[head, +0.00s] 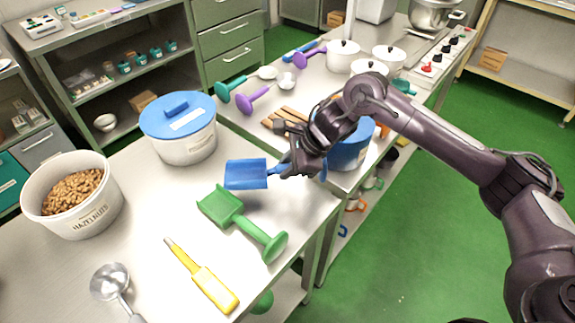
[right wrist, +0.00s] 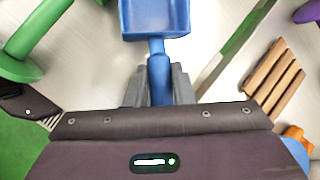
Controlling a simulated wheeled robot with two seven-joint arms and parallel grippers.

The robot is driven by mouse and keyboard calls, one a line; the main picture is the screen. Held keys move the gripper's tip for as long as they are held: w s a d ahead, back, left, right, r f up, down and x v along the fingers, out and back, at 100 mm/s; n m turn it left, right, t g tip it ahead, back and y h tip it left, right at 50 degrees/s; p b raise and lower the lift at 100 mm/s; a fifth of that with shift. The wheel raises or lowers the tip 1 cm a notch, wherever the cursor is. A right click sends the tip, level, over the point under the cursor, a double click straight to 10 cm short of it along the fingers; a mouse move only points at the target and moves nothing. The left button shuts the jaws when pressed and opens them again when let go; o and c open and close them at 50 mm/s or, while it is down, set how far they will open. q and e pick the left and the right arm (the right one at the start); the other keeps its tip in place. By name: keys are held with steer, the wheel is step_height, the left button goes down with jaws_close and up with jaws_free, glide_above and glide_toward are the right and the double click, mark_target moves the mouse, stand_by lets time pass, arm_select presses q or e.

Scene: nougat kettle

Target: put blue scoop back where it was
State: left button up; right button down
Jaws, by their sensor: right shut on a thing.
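The blue scoop (head: 246,174) is held by my right gripper (head: 285,168) above the right edge of the near table. In the right wrist view the blue scoop (right wrist: 155,18) points away from me, and the fingers of my right gripper (right wrist: 159,86) are shut on its blue handle. The scoop looks empty. My left gripper is not in view.
A green scoop (head: 224,207) and a yellow-handled tool (head: 205,281) lie on the near table (head: 150,215). A hazelnut tub (head: 40,205), a blue-lidded tub (head: 185,145) and a metal ladle (head: 110,281) stand or lie there too. A blue container (head: 350,152) is behind my gripper.

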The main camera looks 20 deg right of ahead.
steer(key=shift+f, duration=0.15)
steer(key=c, duration=1.2)
jaws_free()
steer(key=shift+c, duration=0.2)
steer(key=shift+r+p, duration=0.4)
steer(key=shift+r, duration=0.05)
steer(key=shift+r+p, duration=0.4)
steer(key=shift+p, duration=0.15)
steer(key=b+v, duration=0.2)
steer(key=v, duration=0.9)
steer(key=shift+s+d+r, duration=0.2)
steer(key=shift+d+r, duration=0.05)
